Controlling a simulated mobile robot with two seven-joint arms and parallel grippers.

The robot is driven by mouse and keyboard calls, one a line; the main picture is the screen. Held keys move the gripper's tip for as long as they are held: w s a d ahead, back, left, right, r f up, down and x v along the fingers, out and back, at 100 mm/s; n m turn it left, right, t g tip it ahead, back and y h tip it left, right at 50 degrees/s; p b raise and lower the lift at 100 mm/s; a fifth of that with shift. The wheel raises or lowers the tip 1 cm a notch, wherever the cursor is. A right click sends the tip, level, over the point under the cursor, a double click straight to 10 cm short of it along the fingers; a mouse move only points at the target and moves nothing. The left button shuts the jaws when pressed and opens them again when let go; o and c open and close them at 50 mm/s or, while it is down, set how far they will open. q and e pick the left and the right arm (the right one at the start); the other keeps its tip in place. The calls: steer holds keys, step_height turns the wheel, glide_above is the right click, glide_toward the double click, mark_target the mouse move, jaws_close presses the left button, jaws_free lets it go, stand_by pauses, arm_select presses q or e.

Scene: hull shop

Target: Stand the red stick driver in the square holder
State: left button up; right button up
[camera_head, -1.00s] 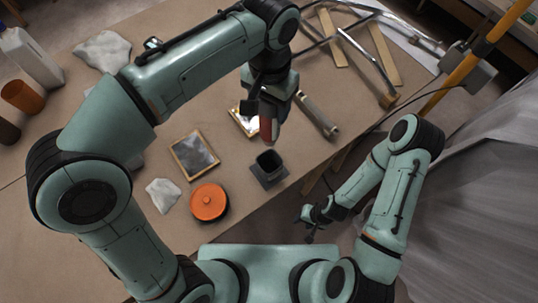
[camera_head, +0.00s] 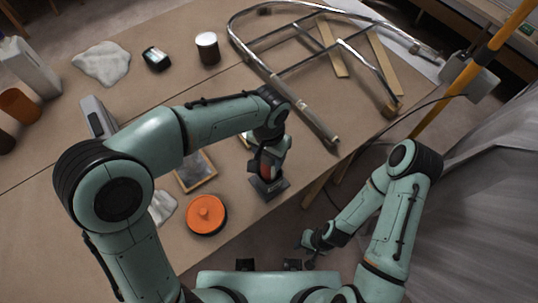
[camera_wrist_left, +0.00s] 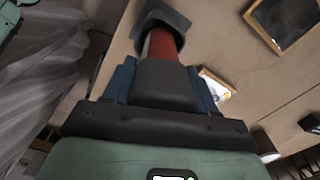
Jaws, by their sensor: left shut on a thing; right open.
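The red stick driver shows in the left wrist view (camera_wrist_left: 161,46) as a red shaft gripped between the fingers. The square holder (camera_head: 275,187) is a dark block with a square base at the table's front edge. It also shows in the left wrist view (camera_wrist_left: 177,18), around the far end of the driver. The driver's end appears to be at or inside the holder's opening; how deep is hidden. My left gripper (camera_head: 266,168) is shut on the driver, just above the holder. My right gripper (camera_head: 312,242) is open and empty, low beyond the table edge.
An orange round lidded pot (camera_head: 207,214) stands left of the holder. A framed dark panel (camera_head: 197,172) lies behind it. A bent metal tube frame (camera_head: 290,92) and wooden strips lie at the back right.

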arm_select(q)
steer(key=shift+f, duration=0.4)
arm_select(e)
steer(key=shift+s+f, duration=0.1)
arm_select(q)
steer(key=o, duration=1.1)
steer(key=shift+f, duration=0.1)
steer(key=shift+c, duration=0.2)
steer(key=shift+r, duration=0.25)
step_height(320, 180, up, 11)
steer(key=shift+r+p, duration=0.2)
steer(key=shift+p, duration=0.55)
steer(key=shift+r, duration=0.25)
arm_select(e)
steer(key=shift+w+r, duration=0.9)
steer(key=shift+r, duration=0.25)
